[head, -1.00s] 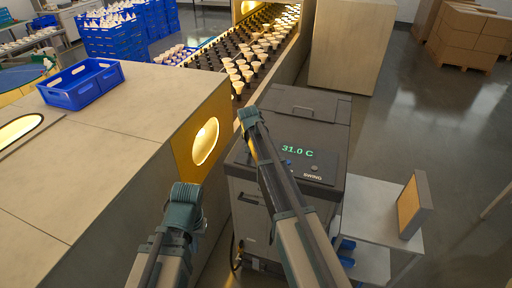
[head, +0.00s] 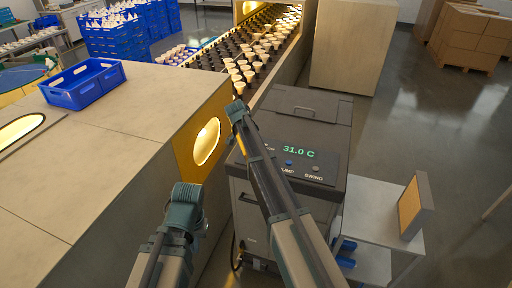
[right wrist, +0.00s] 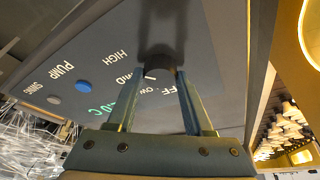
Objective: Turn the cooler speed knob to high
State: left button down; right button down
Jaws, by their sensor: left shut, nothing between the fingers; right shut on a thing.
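The cooler (head: 300,112) is a dark grey box whose top panel shows a green 31.0 C. In the right wrist view its panel (right wrist: 95,75) carries HIGH, MID, a partly covered low label and OFF around a dark speed knob (right wrist: 161,64). My right gripper (head: 238,108) is over the panel's left side; in the right wrist view its fingertips (right wrist: 164,76) are shut on the knob. The fingers hide part of the dial, so I cannot tell the knob's setting for sure. My left gripper (head: 184,194) is shut and empty, left of the cooler.
The panel also has a blue PUMP button (head: 289,162) and a grey SWING button (head: 316,168). A beige oven housing (head: 110,125) stands close on the left, with a blue crate (head: 88,96) on top. A small white cart (head: 375,222) stands at right.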

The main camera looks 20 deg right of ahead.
dwell(0.5)
jog(key=shift+c, duration=1.5)
grip_release()
jog(key=shift+r, duration=0.1)
jog(key=p+v, duration=1.2)
jog(key=v, duration=0.1)
jog(key=shift+a+r+p, duration=0.2)
jog(key=shift+r+p, duration=0.1)
jog(key=shift+p, duration=0.05)
